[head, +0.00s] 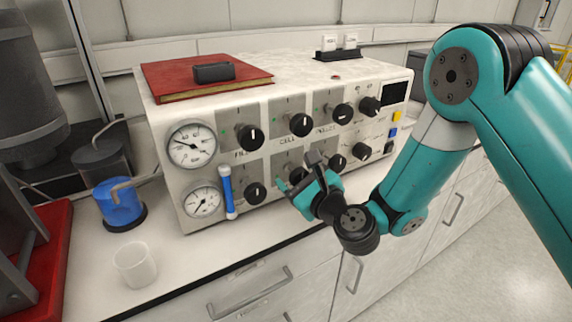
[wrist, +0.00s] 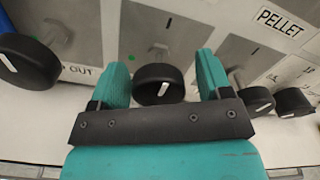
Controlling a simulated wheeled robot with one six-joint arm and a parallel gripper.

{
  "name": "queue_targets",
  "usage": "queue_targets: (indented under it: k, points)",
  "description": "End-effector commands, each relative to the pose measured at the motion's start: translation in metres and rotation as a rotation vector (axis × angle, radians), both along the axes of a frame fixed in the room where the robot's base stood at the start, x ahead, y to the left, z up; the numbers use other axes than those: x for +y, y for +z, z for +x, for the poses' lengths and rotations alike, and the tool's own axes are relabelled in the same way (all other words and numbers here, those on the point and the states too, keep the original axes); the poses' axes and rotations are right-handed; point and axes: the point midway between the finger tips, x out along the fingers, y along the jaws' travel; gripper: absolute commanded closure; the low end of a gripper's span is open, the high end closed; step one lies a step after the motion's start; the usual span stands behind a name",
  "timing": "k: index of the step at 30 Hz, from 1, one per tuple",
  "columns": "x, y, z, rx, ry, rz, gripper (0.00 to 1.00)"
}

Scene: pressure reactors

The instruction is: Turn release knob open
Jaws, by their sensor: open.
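The control panel (head: 300,110) carries two rows of black knobs with white marks. In the wrist view one black knob (wrist: 158,84) sits between the two teal fingers of my gripper (wrist: 162,72). A gap shows on both sides of the knob, so the fingers look open around it without gripping. In the head view my gripper (head: 299,172) is at the lower row and hides most of this knob. No release label is readable, so I cannot tell by its lettering which knob that is.
Neighbouring knobs stand left (wrist: 28,62) and right (wrist: 258,101) of the fingers. A blue-and-white tube (head: 227,193) stands at the panel's left gauges. A beaker of blue liquid (head: 120,205) and an empty white cup (head: 135,264) stand on the counter at left.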

Motion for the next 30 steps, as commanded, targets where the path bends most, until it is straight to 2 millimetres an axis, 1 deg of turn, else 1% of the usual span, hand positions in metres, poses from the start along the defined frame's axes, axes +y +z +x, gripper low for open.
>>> queue_targets:
  k: [8, 9, 11, 12, 14, 15, 23, 30]
  points:
    - [0.0013, -0.0003, 0.0004, -0.001, 0.0, 0.0, 0.28]
    - [0.0014, -0.0003, 0.0002, -0.001, 0.0, 0.0, 0.38]
    - [0.0016, -0.0003, 0.0002, -0.001, 0.001, -0.001, 0.51]
    - [0.0017, -0.0002, 0.0002, -0.001, 0.001, -0.001, 0.6]
    - [0.0017, -0.0002, 0.0002, -0.001, 0.001, -0.001, 0.74]
    - [0.0017, -0.0002, 0.0002, -0.001, 0.001, -0.001, 0.78]
    - [0.0016, -0.0001, 0.0001, -0.013, 0.001, -0.018, 0.78]
    - [0.0016, 0.0001, 0.0001, -0.076, 0.002, -0.11, 0.77]
